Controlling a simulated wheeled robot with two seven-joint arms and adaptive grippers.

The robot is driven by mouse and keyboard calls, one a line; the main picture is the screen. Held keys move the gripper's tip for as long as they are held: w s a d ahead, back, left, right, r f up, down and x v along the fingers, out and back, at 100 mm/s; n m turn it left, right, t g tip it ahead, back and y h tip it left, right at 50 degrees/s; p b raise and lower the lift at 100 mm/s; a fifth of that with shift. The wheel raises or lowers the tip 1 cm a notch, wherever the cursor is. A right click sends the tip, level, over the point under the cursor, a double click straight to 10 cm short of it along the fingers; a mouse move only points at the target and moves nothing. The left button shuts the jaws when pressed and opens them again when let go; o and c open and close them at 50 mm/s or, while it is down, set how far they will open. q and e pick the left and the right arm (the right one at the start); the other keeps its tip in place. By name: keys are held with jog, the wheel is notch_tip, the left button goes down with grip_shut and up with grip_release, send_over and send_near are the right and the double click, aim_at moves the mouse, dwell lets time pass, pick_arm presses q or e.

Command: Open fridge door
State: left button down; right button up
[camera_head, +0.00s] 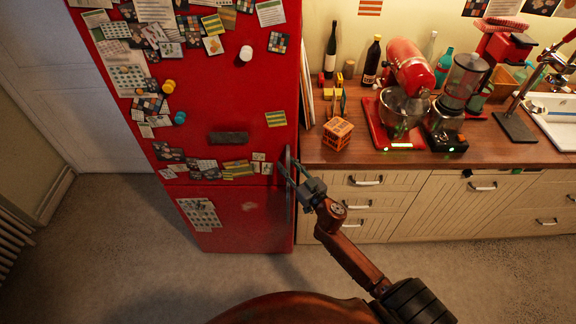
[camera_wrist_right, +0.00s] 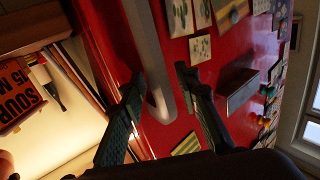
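The red fridge (camera_head: 250,95) stands at the left of the head view, its upper door covered in magnets and papers and looking closed. The door's grey bar handle (camera_wrist_right: 150,50) runs along the door's right edge in the head view. My right gripper (camera_head: 291,166) is at the lower part of this handle. In the wrist view, the fingers of my right gripper (camera_wrist_right: 158,78) are spread, one on each side of the handle's lower end. Gaps show between the fingers and the handle, so it is not gripped. My left gripper is not in view.
A wooden counter (camera_head: 470,150) joins the fridge's right side. It carries a red stand mixer (camera_head: 408,68), a blender (camera_head: 462,85), bottles and a small orange box (camera_head: 337,133). Cream drawers (camera_head: 440,205) are below. The floor (camera_head: 140,250) before the fridge is clear.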

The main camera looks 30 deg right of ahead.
grip_shut()
dwell(0.4)
